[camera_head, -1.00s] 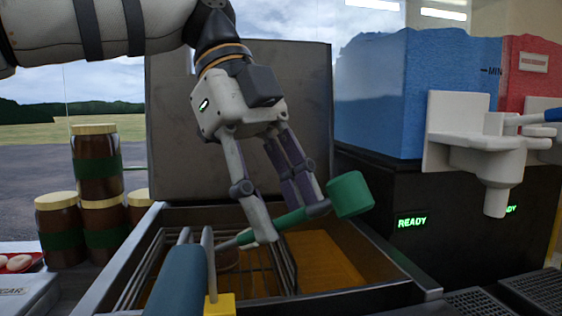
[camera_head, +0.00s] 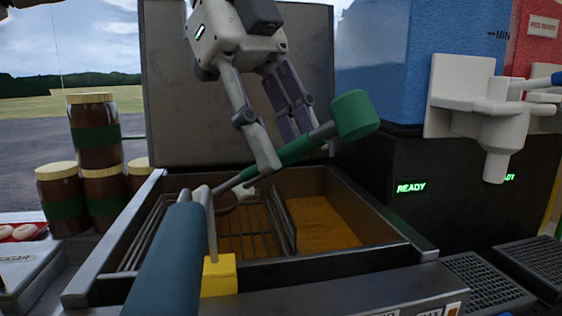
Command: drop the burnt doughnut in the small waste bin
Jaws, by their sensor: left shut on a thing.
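My left gripper (camera_head: 297,150) is shut on the green handle (camera_head: 295,152) of a tool, above the open fryer (camera_head: 395,225). The tool has a thick green end block (camera_head: 354,114) at the upper right. Its thin grey rod (camera_head: 235,181) slopes down to the lower left. A small, partly hidden brownish shape (camera_head: 228,200) shows below the rod; I cannot tell what it is or whether the tool touches it. I cannot clearly make out the burnt doughnut. The waste bin and my right gripper are not in view.
A wire basket (camera_head: 262,243) with a blue handle (camera_head: 172,262) and yellow block (camera_head: 219,275) sits at the fryer's left; amber oil (camera_head: 318,222) shows beside it. Stacked jars (camera_head: 97,145) stand left. A blue dispenser (camera_head: 425,60) and drip grates (camera_head: 488,283) are at right.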

